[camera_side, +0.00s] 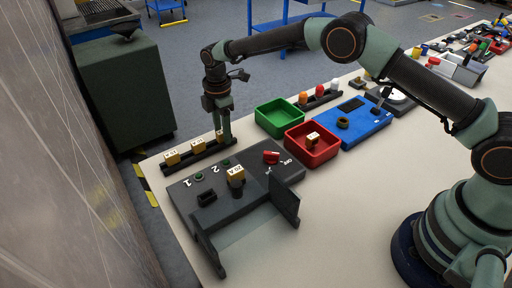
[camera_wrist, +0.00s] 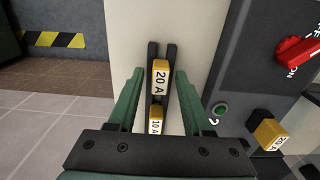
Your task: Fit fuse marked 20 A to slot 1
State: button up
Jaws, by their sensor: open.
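My gripper (camera_side: 225,138) is open, pointing down at the right end of a dark fuse rack (camera_side: 185,165). In the wrist view, a yellow fuse marked 20 A (camera_wrist: 160,78) stands between the fingertips (camera_wrist: 160,74), with a gap on each side. A fuse marked 10 A (camera_wrist: 156,122) stands nearer in the rack; the side view shows further yellow fuses (camera_side: 172,157) there. On the dark fuse box (camera_side: 190,222), slot 1 (camera_side: 207,197) is empty.
The box has a red rotary switch (camera_side: 271,157), a green lamp (camera_wrist: 221,109) by slot 2 and an upright flap (camera_side: 287,202). A red bin (camera_side: 327,155) holds a yellow fuse. A green bin (camera_side: 275,120) looks empty. A blue panel (camera_side: 362,130) stands right.

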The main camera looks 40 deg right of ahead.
grip_shut()
jog(key=shift+r, duration=0.1)
jog(key=shift+r, duration=2.45)
jog(key=s+a+r, duration=0.3)
jog(key=s+a, duration=0.3)
jog(key=s, duration=0.2)
jog(key=s+a+r, duration=0.3)
jog(key=s+a, duration=0.4)
jog(key=s, duration=0.1)
jog(key=shift+s+a+r, duration=0.25)
jog(key=shift+s, duration=0.05)
